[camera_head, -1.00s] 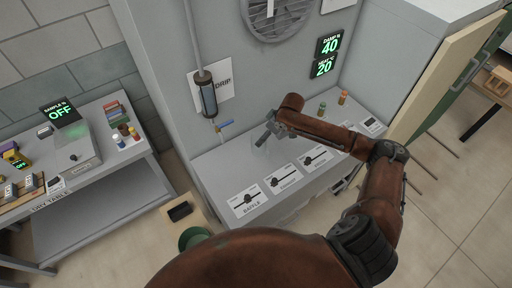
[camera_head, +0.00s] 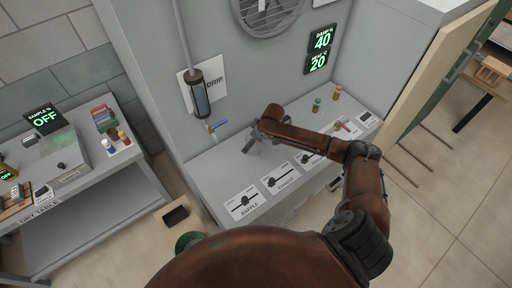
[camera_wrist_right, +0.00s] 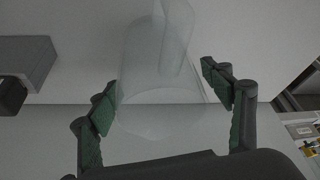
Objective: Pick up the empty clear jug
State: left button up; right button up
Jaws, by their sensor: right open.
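The clear jug (camera_wrist_right: 158,65) shows in the right wrist view as a pale see-through cylinder with a handle-like strip on its upper side. It looks empty. In the head view my right gripper (camera_head: 252,143) is low over the grey counter, right of the drip tap. The jug is too faint there to make out clearly. My left gripper is not in view.
Lever cards, including the baffle card (camera_head: 243,203), line the counter's front. Small bottles (camera_head: 317,104) stand at its back right. A dry table (camera_head: 90,180) is at left.

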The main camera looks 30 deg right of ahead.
jog(key=shift+w+a+f, duration=0.1)
jog(key=shift+f, duration=0.35)
jog(key=c, duration=1.4)
jog(key=shift+o, duration=0.2)
jog(key=shift+r, duration=0.1)
